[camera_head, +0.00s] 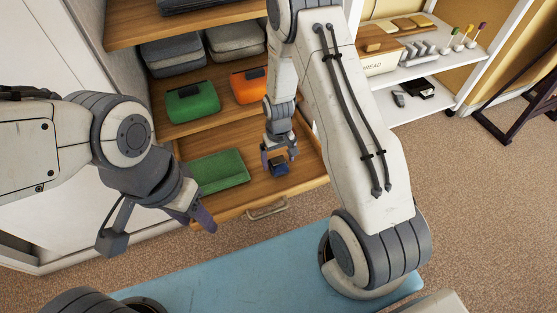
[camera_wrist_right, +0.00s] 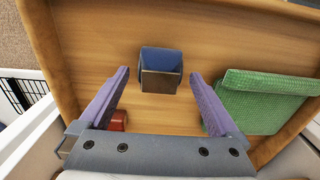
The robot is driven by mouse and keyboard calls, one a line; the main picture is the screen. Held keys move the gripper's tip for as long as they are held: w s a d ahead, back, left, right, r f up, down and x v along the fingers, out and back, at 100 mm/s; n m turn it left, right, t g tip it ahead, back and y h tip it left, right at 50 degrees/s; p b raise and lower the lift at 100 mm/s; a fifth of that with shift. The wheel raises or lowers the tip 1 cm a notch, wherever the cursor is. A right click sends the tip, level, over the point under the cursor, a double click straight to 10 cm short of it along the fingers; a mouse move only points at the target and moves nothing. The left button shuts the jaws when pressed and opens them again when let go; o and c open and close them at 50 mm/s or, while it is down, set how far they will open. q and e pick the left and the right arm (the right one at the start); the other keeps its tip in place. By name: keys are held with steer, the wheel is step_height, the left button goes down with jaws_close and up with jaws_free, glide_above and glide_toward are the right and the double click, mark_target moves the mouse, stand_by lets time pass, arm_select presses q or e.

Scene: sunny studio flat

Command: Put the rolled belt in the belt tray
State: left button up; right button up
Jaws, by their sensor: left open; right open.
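A small red rounded thing (camera_wrist_right: 118,120), possibly the rolled belt, lies beside my right gripper's left finger, partly hidden. My right gripper (camera_wrist_right: 163,76) is open and empty above the drawer; it also shows in the head view (camera_head: 279,155). My left gripper (camera_head: 199,212) is open, in front of the drawer's left side.
A green folded cloth (camera_head: 220,170) lies in the pulled-out wooden drawer (camera_head: 308,168). Green (camera_head: 192,101) and orange (camera_head: 249,86) folded items sit on the shelf above. A white shelf unit (camera_head: 425,68) with small objects stands right.

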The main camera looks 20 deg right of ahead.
mark_target(278, 161)
steer(key=s+a+r+n+p, duration=0.1)
steer(key=a+r+p, duration=0.15)
steer(key=r, duration=0.65)
steer(key=s+a+r+p, duration=0.1)
steer(key=a+r, duration=0.2)
steer(key=r, duration=0.5)
steer(key=s+a+r+n, duration=0.3)
steer(key=s+r, duration=0.4)
steer(key=s, duration=0.4)
steer(key=s+a+r+n+y, duration=0.1)
steer(key=s+a+r+n, duration=0.2)
steer(key=s, duration=0.8)
step_height(278, 161, up, 4)
steer(key=shift+a+f, duration=0.1)
steer(key=shift+a, duration=1.15)
step_height(278, 161, up, 29)
steer(key=p, duration=2.9)
